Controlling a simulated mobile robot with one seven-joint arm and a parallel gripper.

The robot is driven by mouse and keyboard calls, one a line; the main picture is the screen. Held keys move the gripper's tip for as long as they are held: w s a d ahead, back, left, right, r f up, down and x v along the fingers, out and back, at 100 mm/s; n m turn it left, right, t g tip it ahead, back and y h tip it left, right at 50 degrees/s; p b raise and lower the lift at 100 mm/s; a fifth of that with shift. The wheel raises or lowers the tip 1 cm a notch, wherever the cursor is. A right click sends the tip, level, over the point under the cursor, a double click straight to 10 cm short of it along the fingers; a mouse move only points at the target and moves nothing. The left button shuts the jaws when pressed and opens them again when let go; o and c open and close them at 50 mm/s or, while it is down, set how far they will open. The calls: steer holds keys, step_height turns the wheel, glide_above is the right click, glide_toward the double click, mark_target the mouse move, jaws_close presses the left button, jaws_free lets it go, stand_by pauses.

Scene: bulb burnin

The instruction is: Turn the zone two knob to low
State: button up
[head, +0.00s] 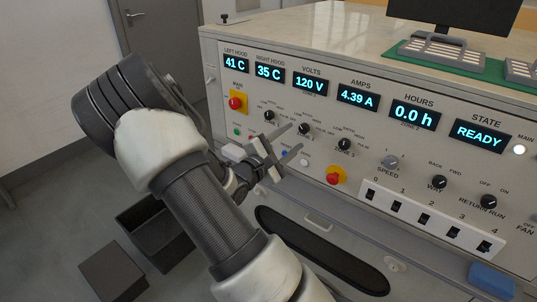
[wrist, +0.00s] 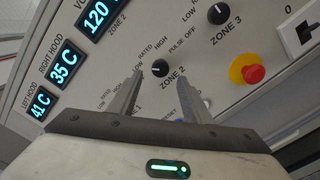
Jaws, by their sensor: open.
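The zone two knob (wrist: 160,68) is small, black and round, with the label ZONE 2 beside it. In the wrist view it shows between the two fingertips of my gripper (wrist: 159,77), which is open and empty. Labels including RATED and HIGH are printed around it; its pointer is too small to read surely. In the head view the zone two knob (head: 304,128) is the middle of three black knobs in a row. There my gripper (head: 295,139) is just in front of the panel, its fingers pointing toward this knob. Contact cannot be told.
The zone three knob (wrist: 218,13) and a red button on yellow (wrist: 247,69) are close by. The zone one knob (head: 268,115) is to the left. Lit displays, such as READY (head: 481,135), run above.

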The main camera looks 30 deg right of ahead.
steer(key=p+v, duration=0.1)
steer(key=v, duration=1.1)
steer(key=shift+s+a, duration=0.2)
steer(key=shift+a, duration=0.15)
steer(key=shift+d, duration=0.1)
